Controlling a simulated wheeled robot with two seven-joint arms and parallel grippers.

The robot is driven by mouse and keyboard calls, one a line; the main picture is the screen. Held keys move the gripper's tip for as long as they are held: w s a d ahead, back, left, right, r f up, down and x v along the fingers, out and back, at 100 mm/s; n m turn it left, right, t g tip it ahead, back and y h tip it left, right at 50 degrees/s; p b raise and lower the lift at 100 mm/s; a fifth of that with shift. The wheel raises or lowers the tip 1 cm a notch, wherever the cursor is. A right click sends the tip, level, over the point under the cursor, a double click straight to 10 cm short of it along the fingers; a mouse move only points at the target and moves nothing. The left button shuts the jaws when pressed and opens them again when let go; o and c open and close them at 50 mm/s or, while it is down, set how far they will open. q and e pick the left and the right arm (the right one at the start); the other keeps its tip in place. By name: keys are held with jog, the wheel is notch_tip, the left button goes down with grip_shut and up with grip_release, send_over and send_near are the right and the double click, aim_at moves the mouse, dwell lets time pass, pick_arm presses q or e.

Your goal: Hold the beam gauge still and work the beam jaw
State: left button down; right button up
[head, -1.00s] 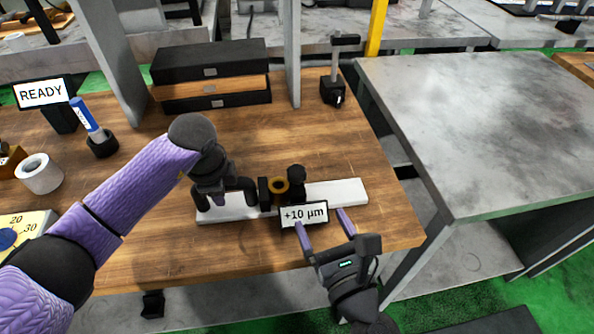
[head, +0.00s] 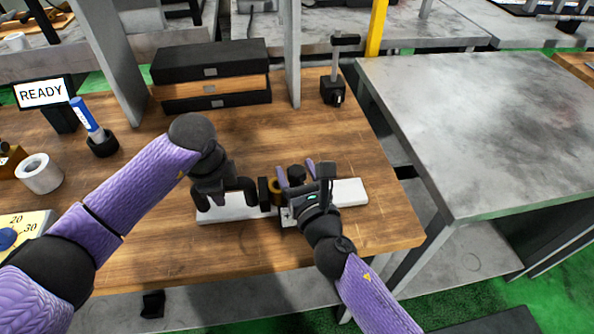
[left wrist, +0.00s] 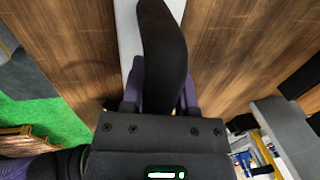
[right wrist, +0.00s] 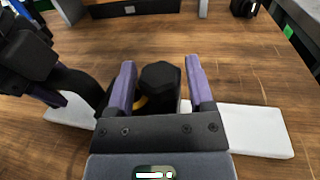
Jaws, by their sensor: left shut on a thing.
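The beam gauge lies across a white bar (head: 350,190) on the wooden bench. Its curved black body (head: 240,187) is left of a brass-coloured ring (head: 274,186). In the left wrist view, my left gripper (left wrist: 160,80) is shut on the black body between its fingers. A dark knob, the likely beam jaw (right wrist: 160,78), stands at the right end; which part it is I cannot tell for sure. My right gripper (head: 296,168) is open, with one finger on each side of this knob and visible gaps. The gauge's readout is hidden behind my right gripper.
A READY sign (head: 42,93), a blue marker in a holder (head: 102,144) and a white ring (head: 39,173) stand at left. A grey table (head: 480,130) is at right.

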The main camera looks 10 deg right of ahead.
grip_shut()
pick_arm(q)
jog(key=shift+a, duration=0.15)
pick_arm(e)
jog(key=d, duration=0.8)
jog(key=shift+s+d, duration=0.1)
jog(key=shift+o, duration=1.7)
grip_release()
jog(key=s, duration=0.4)
jog(key=s+d, duration=0.1)
jog(key=s, duration=0.3)
jog(key=s+d, duration=0.1)
jog(key=s, duration=0.3)
